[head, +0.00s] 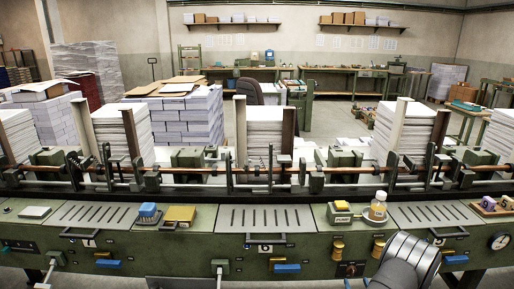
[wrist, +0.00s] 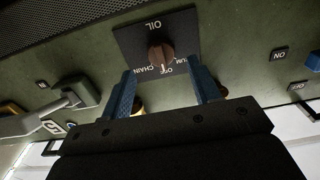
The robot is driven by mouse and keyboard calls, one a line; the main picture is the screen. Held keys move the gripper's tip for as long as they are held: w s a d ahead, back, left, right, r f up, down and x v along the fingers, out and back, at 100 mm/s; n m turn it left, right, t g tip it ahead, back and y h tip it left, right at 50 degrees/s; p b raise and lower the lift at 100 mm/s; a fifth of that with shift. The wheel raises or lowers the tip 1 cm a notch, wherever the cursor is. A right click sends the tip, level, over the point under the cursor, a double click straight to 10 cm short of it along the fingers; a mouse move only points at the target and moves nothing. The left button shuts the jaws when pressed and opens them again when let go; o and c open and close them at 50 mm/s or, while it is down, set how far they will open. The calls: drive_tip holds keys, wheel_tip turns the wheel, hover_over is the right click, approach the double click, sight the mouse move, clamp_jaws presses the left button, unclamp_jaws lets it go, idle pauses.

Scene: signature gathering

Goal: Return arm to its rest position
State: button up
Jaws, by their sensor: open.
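My gripper (wrist: 161,72) shows in the wrist view, with its two blue fingers spread apart and nothing held between them. Just beyond the fingertips is a brown rotary knob (wrist: 161,56) on a dark plate (wrist: 128,38) marked OIL, OFF and CHAIN. The knob appears clear of both fingers, though the depth gap is hard to judge. In the head view a grey rounded part of my arm stands at the lower right, in front of the machine; the gripper itself is not visible there. The dark knob plate (head: 350,269) shows left of that arm part.
The green machine front (head: 180,248) runs across the head view, with handles and blue levers (head: 287,268) sticking out. A bottle (head: 378,206) stands on its top near my arm. A lever (wrist: 60,108) juts out left of my fingers in the wrist view. Paper stacks (head: 264,135) stand behind.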

drive_tip(key=s, duration=1.3)
drive_tip(key=w, duration=1.3)
drive_tip(key=shift+w, duration=0.1)
